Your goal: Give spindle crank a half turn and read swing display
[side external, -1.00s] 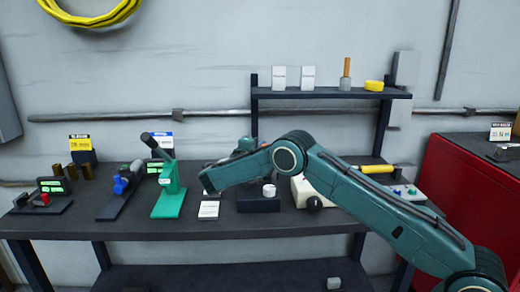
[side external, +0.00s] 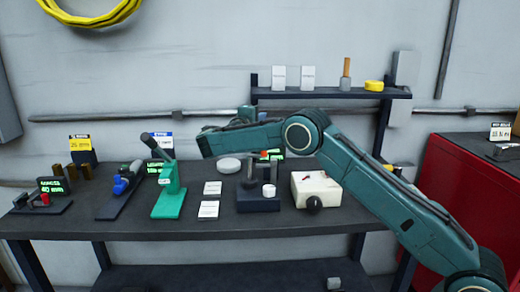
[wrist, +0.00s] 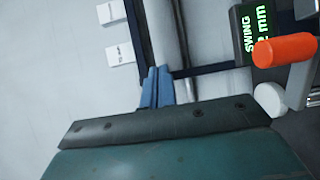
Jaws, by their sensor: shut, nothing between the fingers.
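The swing display (wrist: 252,32) shows green text at the upper right of the wrist view. It reads SWING and mm; the figure is partly covered by the orange crank handle (wrist: 285,49). A grey metal crank arm (wrist: 307,80) runs beside the handle, cut by the picture's edge. In the side view, the spindle unit (side external: 258,204) stands mid-bench, with the orange handle (side external: 264,154) and the display (side external: 275,155) partly visible below my forearm. My gripper's blue fingers (wrist: 155,88) are together and empty, apart from the handle in the wrist view. My arm hides them in the side view.
A cream box with a black knob (side external: 315,188) stands right of the spindle unit. A shelf (side external: 330,94) stands behind. Bare bench lies along the front.

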